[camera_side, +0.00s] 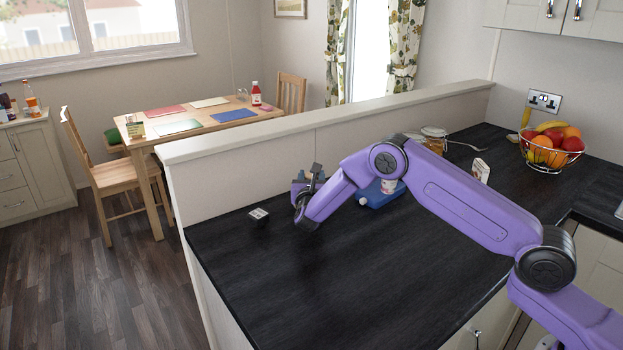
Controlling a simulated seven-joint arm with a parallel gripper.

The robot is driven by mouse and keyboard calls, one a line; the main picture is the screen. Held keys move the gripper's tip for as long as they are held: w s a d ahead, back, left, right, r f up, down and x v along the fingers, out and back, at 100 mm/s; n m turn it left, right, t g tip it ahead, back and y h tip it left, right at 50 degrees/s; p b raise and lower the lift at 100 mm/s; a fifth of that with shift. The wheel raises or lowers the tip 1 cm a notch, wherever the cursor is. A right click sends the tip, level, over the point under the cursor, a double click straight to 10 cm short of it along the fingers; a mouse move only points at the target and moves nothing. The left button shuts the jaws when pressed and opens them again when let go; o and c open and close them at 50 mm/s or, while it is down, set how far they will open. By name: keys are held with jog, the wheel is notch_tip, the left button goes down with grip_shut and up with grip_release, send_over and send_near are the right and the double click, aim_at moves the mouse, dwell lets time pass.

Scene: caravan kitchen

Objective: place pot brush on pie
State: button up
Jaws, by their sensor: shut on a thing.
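My gripper (312,178) is at the left part of the dark worktop, close to the low partition wall. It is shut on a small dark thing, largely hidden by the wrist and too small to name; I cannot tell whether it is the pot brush. I cannot make out a pie anywhere; my arm hides part of the worktop behind it.
A small black-and-white block (259,214) lies left of my gripper. A blue thing with a white end (376,196) is behind my forearm. A lidded jar (434,138), a small upright box (480,170) and a wire fruit bowl (553,150) stand farther right. The front worktop (350,290) is clear.

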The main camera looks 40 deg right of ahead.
dwell(0.3)
jog(key=o, duration=1.1)
jog(key=shift+f, duration=0.1)
jog(key=shift+a, duration=0.1)
jog(key=v, duration=1.2)
jog(key=s+d+r+m+g+y, duration=0.1)
jog(key=s+m+g+y, duration=0.3)
jog(key=s, duration=1.1)
jog(key=s+d+r+m+g+y, duration=0.1)
jog(key=s+m+g+y, duration=0.3)
jog(key=s, duration=1.1)
jog(key=s+d+r+m+g+y, duration=0.1)
jog(key=s+r+m+g+y, duration=0.2)
jog(key=s, duration=1.2)
jog(key=shift+s+d+r+m+g+y, duration=0.15)
jog(key=shift+m+g, duration=0.3)
jog(key=shift+m, duration=0.35)
jog(key=shift+s+a+r+m+g+y, duration=0.1)
jog(key=shift+m+g, duration=0.4)
jog(key=shift+m, duration=0.3)
jog(key=shift+s+d+r+m+g+y, duration=0.15)
jog(key=shift+m+g, duration=0.3)
jog(key=shift+m, duration=0.35)
jog(key=shift+a, duration=0.1)
